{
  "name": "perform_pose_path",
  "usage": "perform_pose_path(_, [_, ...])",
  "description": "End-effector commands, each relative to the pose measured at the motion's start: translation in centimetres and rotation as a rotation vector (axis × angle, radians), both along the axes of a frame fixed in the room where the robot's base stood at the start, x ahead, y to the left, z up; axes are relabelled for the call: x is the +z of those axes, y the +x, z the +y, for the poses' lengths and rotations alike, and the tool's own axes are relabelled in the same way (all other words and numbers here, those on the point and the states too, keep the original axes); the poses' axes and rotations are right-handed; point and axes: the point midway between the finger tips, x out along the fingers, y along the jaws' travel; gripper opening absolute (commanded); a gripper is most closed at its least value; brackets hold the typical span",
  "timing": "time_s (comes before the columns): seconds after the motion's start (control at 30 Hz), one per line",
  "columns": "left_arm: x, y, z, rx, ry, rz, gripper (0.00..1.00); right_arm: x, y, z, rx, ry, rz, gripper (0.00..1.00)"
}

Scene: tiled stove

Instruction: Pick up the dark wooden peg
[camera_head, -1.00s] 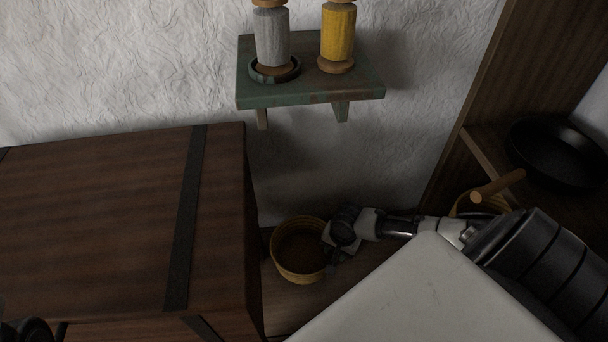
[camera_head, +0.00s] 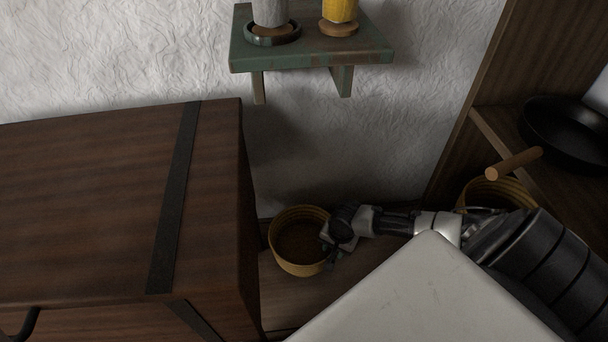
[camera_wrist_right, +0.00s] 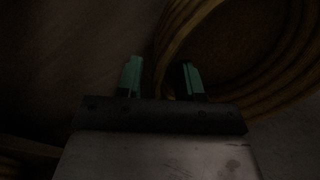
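I cannot make out a dark wooden peg in either view. My right gripper (camera_head: 334,256) is low by the wall, at the right rim of a round yellow basket (camera_head: 283,263). In the right wrist view its two green-tipped fingers (camera_wrist_right: 160,80) stand apart, so it is open. The ribbed yellow basket wall (camera_wrist_right: 178,35) shows beyond and between the fingers; whether they touch it I cannot tell. The basket's inside is dark and its contents are unclear. My left gripper is not in view.
A dark wooden chest (camera_head: 90,210) with black straps fills the left. A green wall shelf (camera_head: 310,58) holds a grey and a yellow wooden piece. At right, a black pan (camera_head: 565,130) sits on a wooden shelf, with a light wooden rod (camera_head: 514,163) above a second yellow basket (camera_head: 500,190).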

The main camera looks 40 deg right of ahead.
Motion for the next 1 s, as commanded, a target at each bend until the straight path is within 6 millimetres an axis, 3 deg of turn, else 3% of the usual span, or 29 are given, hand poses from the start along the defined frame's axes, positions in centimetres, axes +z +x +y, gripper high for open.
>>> perform_pose_path(0.03, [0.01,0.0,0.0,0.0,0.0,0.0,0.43,0.01,-0.01,0.01,0.0,0.0,0.0,0.34])
perform_pose_path(0.27, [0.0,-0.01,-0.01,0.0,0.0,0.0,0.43,0.0,-0.02,0.01,0.0,0.0,0.0,0.0])
perform_pose_path(1.0, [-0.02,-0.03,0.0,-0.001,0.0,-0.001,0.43,-0.01,-0.03,0.02,0.0,0.0,0.001,0.0])
